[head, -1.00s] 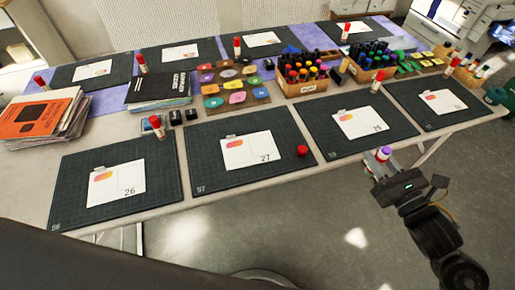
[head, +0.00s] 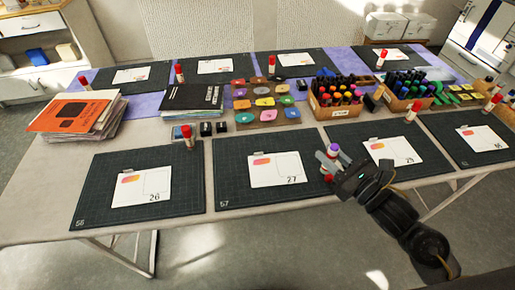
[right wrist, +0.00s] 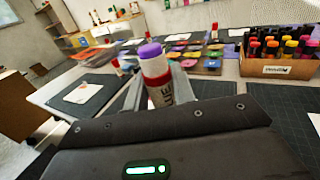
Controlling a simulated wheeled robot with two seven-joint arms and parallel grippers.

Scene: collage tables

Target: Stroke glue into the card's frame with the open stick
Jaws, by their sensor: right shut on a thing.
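My right gripper (head: 331,163) is shut on the open glue stick (head: 333,150), held upright near the right edge of mat 57 (head: 228,190). In the right wrist view the glue stick (right wrist: 156,82) shows a bare purple tip, a white collar and a red lettered body between the fingers. The white card 27 (head: 262,178), with an orange-pink patch and a thin outlined frame, lies flat on that mat, left of and apart from the stick. The red cap is not clearly distinguishable; red below the gripper could be cap or stick. My left gripper is out of view.
Mats with card 26 (head: 130,196) and card 29 (head: 385,147) flank mat 57. Behind stand a capped glue stick (head: 188,137), black booklets (head: 190,97), a tray of coloured pads (head: 240,104) and a marker box (head: 340,112). The surface around card 27 is clear.

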